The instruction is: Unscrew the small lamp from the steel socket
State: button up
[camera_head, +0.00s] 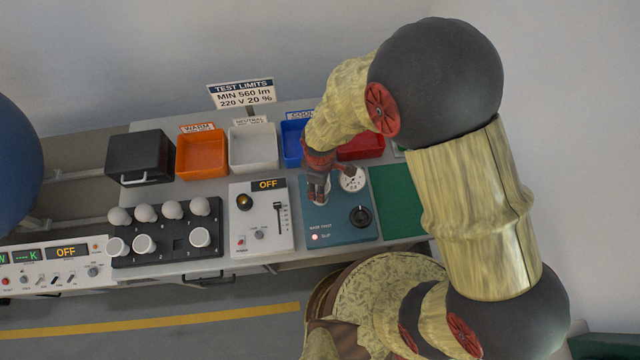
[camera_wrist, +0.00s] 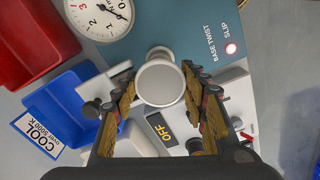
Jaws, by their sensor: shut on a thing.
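The small lamp (camera_wrist: 161,84) shows in the wrist view as a pale round face between my fingertips. My gripper (camera_wrist: 160,78) is shut on it, one finger on each side. A shiny metal part (camera_wrist: 159,52) shows just behind the lamp; I cannot tell whether it is the steel socket or the lamp's neck. My gripper largely hides the lamp and socket in the head view. The threads are not visible.
A round dial (camera_head: 352,179) and black knob (camera_head: 360,216) are close right of my gripper. A white control box (camera_head: 262,222) reading OFF stands left. Orange (camera_head: 202,155), white (camera_head: 253,150), blue (camera_head: 292,142) and red bins line the back. A black rack (camera_head: 180,247) holds several bulbs.

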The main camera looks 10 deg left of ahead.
jog(key=n, duration=1.2)
jog(key=shift+s+n, duration=0.1)
jog(key=shift+n, duration=0.3)
jog(key=o, duration=1)
